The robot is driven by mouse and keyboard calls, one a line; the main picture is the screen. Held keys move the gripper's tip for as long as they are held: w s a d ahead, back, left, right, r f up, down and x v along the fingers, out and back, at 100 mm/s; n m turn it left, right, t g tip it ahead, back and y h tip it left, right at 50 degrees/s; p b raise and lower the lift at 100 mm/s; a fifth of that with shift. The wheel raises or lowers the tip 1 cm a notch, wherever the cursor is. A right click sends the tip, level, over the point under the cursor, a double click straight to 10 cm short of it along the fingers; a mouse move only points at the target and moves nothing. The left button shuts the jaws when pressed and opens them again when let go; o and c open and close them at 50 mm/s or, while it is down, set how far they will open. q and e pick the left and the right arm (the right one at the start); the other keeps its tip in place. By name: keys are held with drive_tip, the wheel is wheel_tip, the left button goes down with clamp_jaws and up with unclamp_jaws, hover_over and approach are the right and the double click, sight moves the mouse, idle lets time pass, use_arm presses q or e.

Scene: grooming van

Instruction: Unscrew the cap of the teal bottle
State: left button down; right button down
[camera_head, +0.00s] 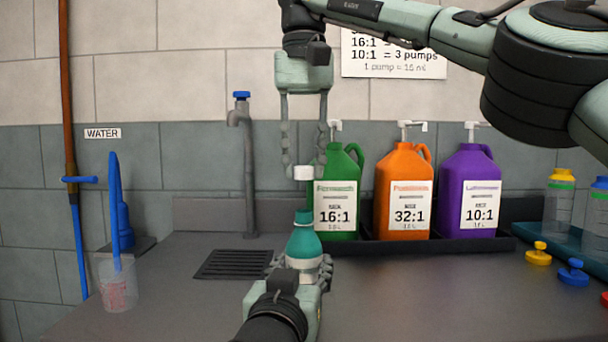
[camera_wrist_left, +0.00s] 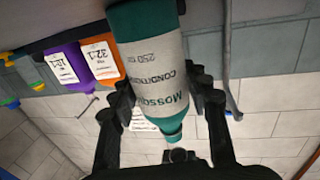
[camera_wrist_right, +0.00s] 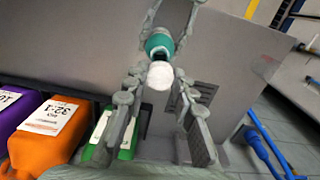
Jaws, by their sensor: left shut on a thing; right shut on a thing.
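The teal bottle (camera_head: 304,243) stands upright above the counter, with a pale label around its body. My left gripper (camera_head: 298,268) is shut around the body from the front. In the left wrist view the bottle (camera_wrist_left: 160,70) shows between the fingers, its teal neck bare. My right gripper (camera_head: 304,170) points down from above and is shut on the white cap (camera_head: 303,173). The cap is apart from the bottle, with a clear gap above the neck. In the right wrist view the cap (camera_wrist_right: 160,75) sits between the fingertips, with the bottle (camera_wrist_right: 158,44) beyond it.
Green (camera_head: 345,170), orange (camera_head: 403,165) and purple (camera_head: 469,165) pump jugs stand in a dark tray behind. A tap (camera_head: 246,170) and drain grate (camera_head: 233,264) are at left, with a clear cup (camera_head: 118,285) holding a blue brush. Yellow (camera_head: 539,254) and blue (camera_head: 573,272) caps lie at right.

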sight(301, 273)
use_arm(q)
drive_tip(key=c, duration=0.7)
unclamp_jaws()
drive_tip(key=s, duration=0.3)
drive_tip(key=s+a, duration=0.1)
drive_tip(key=s, duration=0.3)
drive_tip(key=shift+s+a, duration=0.2)
drive_tip(key=shift+f, duration=0.15)
